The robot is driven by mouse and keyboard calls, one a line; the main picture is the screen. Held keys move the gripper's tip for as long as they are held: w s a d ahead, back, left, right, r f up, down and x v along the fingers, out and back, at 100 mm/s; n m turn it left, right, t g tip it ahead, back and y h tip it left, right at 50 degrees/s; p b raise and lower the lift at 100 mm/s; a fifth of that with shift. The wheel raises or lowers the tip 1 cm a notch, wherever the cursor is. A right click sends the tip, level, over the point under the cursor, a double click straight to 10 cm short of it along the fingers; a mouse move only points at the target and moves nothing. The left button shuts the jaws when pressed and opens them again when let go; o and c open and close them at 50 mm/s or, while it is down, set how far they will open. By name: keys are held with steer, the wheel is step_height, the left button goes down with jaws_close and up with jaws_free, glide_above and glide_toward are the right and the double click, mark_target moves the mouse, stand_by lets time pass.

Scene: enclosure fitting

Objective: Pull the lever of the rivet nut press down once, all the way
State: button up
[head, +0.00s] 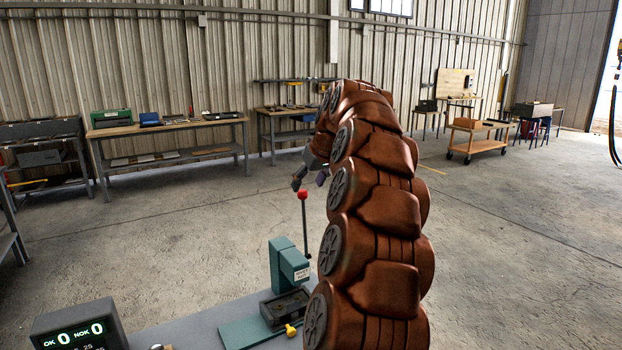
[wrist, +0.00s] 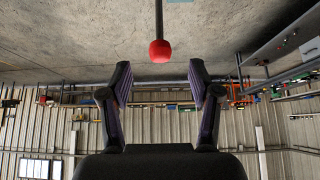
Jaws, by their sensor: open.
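The rivet nut press (head: 285,268) is a teal machine on the grey bench. Its lever (head: 305,226) is a dark rod standing nearly upright with a red knob (head: 302,194) on top. In the wrist view the red knob (wrist: 160,51) hangs from the top of the picture, centred between and beyond the fingertips. My gripper (head: 310,181) is near the knob in the head view, partly hidden by my arm. In the wrist view my gripper (wrist: 158,72) is open and empty, its two fingers apart, with no visible contact with the knob.
A small yellow part (head: 291,330) lies at the press base. Workbenches (head: 170,130) line the far wall, and a wooden cart (head: 478,138) stands right. Open floor surrounds the bench.

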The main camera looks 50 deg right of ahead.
mark_target(304, 191)
steer(key=shift+b+x, duration=0.8)
steer(key=shift+x, duration=2.3)
steer(key=shift+c, duration=0.3)
jaws_close()
